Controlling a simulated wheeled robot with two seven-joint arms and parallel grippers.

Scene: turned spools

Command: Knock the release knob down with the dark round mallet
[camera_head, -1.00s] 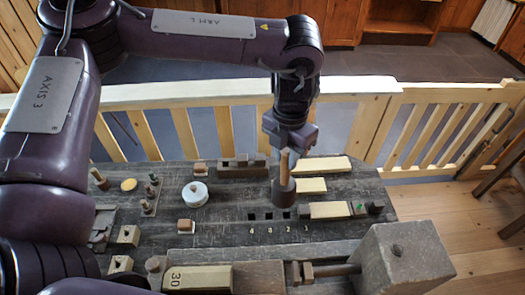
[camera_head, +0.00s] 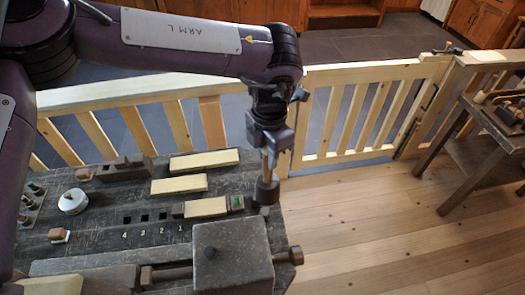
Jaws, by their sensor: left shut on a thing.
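My left gripper (camera_head: 269,142) is shut on the pale wooden handle (camera_head: 268,163) of the dark round mallet (camera_head: 266,191). The mallet hangs roughly upright, head down, at the bench's right edge, just right of a small block with a green top (camera_head: 237,202). Whether its head touches anything is unclear. I cannot tell for sure that this is the release knob. My right gripper is out of view.
The dark bench (camera_head: 105,232) carries pale bars (camera_head: 205,160), numbered square holes (camera_head: 144,217) and a white round pot (camera_head: 73,201). A wooden railing (camera_head: 340,120) runs behind it. Open plank floor (camera_head: 390,220) lies to the right, with a side table (camera_head: 480,150) beyond.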

